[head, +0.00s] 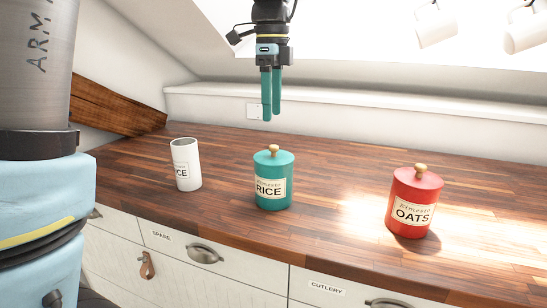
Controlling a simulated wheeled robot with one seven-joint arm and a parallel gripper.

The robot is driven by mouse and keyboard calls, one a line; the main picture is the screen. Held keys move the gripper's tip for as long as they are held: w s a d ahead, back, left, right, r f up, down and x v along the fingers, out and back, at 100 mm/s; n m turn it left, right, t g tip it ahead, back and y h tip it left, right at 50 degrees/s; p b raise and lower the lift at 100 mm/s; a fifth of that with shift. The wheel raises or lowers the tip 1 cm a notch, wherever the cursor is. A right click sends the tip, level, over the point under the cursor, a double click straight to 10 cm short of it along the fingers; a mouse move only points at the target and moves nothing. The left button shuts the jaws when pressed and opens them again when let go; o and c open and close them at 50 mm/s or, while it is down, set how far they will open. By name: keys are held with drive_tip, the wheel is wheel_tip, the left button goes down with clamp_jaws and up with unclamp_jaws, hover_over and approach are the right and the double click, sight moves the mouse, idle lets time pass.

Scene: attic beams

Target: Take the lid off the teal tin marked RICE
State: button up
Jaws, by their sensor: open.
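The teal tin marked RICE (272,195) stands upright on the wooden counter, near its front edge. Its teal lid (265,159) is on, with a small round wooden knob (273,149) on top. My gripper (271,117) points down above the lid, with a gap between the fingertips and the knob. Its teal fingers are seen nearly edge-on, and it is open with nothing held.
A white canister with a label ending in "ICE" (187,172) stands to the left. A red tin marked OATS (412,205) with a wooden knob stands to the right. The wooden counter (335,185) between the tins is clear. A sloping beam (115,105) is at left.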

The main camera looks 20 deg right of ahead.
sight(274, 146)
wheel_tip(274, 146, down, 4)
drive_tip(key=shift+r, duration=0.1)
drive_tip(key=f, duration=0.1)
drive_tip(key=f+p, duration=0.1)
drive_tip(key=f, duration=0.3)
drive_tip(key=shift+w+d+f+p, duration=0.1)
drive_tip(key=shift+d+p, duration=0.15)
drive_tip(key=shift+p, duration=0.05)
clamp_jaws()
idle(0.3)
